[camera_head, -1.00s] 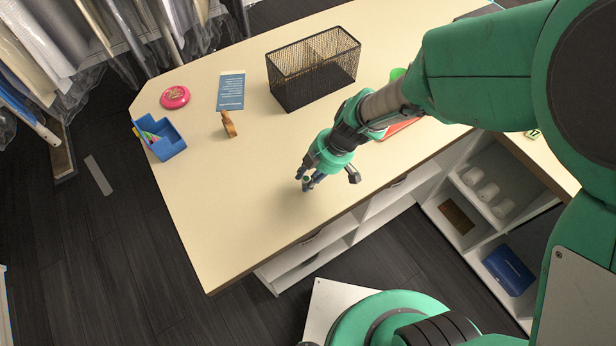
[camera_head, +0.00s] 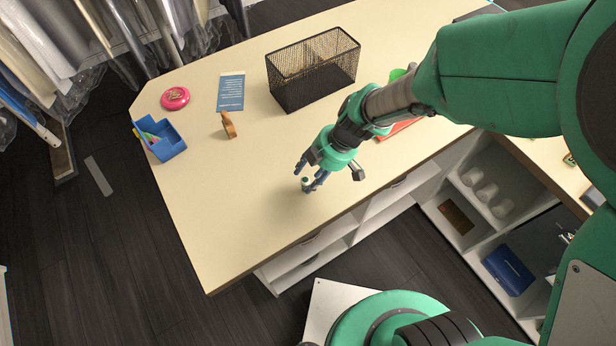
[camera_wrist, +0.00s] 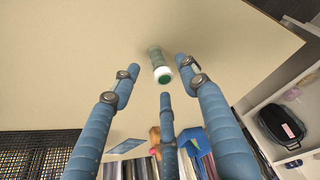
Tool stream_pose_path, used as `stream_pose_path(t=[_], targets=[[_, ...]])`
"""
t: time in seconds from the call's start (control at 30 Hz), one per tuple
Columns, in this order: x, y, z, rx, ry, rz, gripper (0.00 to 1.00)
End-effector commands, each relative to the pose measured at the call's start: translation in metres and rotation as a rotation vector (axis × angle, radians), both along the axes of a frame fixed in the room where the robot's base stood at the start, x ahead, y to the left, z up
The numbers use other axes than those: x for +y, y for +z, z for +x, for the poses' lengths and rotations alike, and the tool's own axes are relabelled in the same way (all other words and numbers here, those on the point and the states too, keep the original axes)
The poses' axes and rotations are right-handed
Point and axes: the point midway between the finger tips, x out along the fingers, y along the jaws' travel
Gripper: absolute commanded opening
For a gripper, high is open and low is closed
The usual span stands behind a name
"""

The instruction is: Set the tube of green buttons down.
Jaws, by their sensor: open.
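The tube of green buttons (camera_wrist: 162,72) stands on the counter (camera_head: 240,200) near its front edge, its white-rimmed end with a green centre facing my wrist camera. In the head view the tube (camera_head: 305,185) is small, just below my fingertips. My gripper (camera_head: 309,177) has blue segmented fingers, which are spread open around and short of the tube in the wrist view. I see no finger closed on it.
A black mesh basket (camera_head: 312,72) stands behind my gripper. A blue bin (camera_head: 160,140), a pink disc (camera_head: 175,98), a blue card (camera_head: 231,92) and a brown wooden object (camera_head: 228,126) are at left. The counter's left front is clear.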

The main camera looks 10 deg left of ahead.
Motion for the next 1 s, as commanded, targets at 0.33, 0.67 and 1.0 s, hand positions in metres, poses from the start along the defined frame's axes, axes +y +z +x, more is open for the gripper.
stream_pose_path(t=[0.33,0.67,1.0], targets=[[-0.022,0.057,0.005,-0.003,-0.003,0.002,0.44],[-0.035,0.089,0.007,0.0,-0.002,0.001,0.44],[-0.037,0.093,0.007,0.002,-0.001,0.001,0.44]])
